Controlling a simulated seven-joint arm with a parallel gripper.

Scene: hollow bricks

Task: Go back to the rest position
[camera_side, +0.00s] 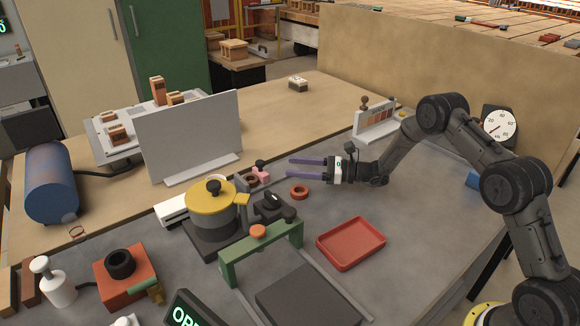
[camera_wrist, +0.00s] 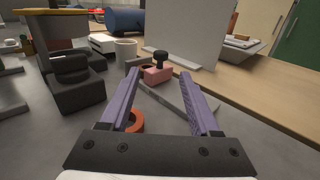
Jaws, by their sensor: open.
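My gripper (camera_side: 290,168) has two purple fingers, spread apart, with nothing between them. In the side view it is held out level to the left above the grey worktop, at the middle of the table. In the wrist view the open fingers (camera_wrist: 160,88) point toward a pink block with a black knob (camera_wrist: 158,73), which stands beyond the tips. An orange-red ring (camera_side: 299,192) lies on the worktop just below the gripper. In the wrist view the left finger partly hides the ring (camera_wrist: 136,122).
A yellow-lidded pot (camera_side: 211,218) and a green bridge-shaped frame (camera_side: 262,252) stand to the left and front. A red tray (camera_side: 351,243) lies front right. A grey upright panel (camera_side: 193,135) stands behind left. A rack (camera_side: 377,122) stands behind the arm.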

